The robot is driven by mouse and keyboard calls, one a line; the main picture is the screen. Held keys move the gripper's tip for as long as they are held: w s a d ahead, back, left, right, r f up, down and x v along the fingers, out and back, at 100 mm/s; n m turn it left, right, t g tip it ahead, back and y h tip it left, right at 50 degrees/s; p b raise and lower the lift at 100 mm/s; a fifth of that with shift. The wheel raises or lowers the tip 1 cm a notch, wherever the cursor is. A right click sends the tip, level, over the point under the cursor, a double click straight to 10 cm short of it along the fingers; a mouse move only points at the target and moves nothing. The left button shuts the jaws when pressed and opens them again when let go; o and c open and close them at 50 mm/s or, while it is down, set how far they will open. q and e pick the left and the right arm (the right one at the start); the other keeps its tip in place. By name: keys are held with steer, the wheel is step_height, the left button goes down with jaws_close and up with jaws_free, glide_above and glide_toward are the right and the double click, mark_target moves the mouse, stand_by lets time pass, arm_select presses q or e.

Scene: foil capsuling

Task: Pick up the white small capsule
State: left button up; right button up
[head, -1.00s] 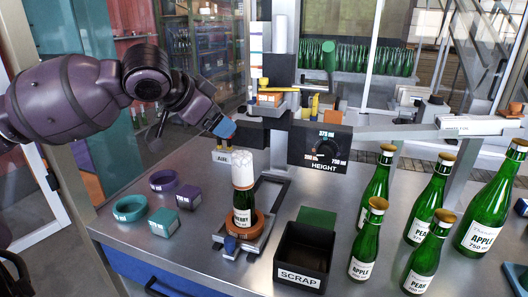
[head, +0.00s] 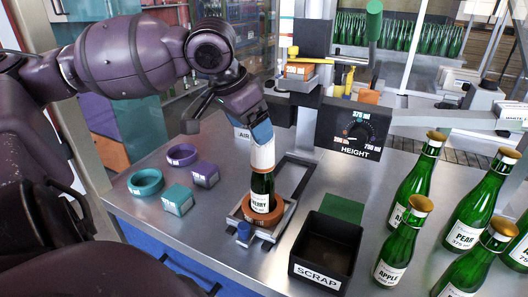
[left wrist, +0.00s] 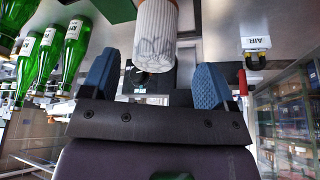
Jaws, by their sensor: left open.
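The white small capsule (head: 262,156) sits over the top of a green bottle labelled PERRY (head: 262,193), which stands upright in an orange-brown ring holder (head: 248,213). In the left wrist view the capsule (left wrist: 155,35) is a white, finely pleated tube with a grey pattern near its end. My left gripper (head: 262,131) is at the capsule's upper part in the head view. In the left wrist view its blue fingers (left wrist: 155,82) are open, one on each side of the capsule's line, with gaps to both. My right gripper is not in view.
A black SCRAP bin (head: 325,252) stands right of the bottle, with several larger green bottles (head: 409,200) further right. Teal and purple rings (head: 145,182) and blocks (head: 177,199) lie at left. The HEIGHT dial unit (head: 352,130) stands close behind.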

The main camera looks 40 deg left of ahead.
mark_target(263, 176)
arm_select(q)
steer(key=shift+w+d+b+x, duration=0.15)
steer(key=shift+b+x, duration=0.65)
steer(key=shift+x, duration=0.35)
steer(key=shift+w+d+b+x, duration=0.15)
steer(key=shift+b+x, duration=0.6)
steer(key=shift+x, duration=0.4)
steer(key=shift+w+f, duration=0.1)
steer(key=shift+f, duration=0.15)
steer(key=c, duration=0.7)
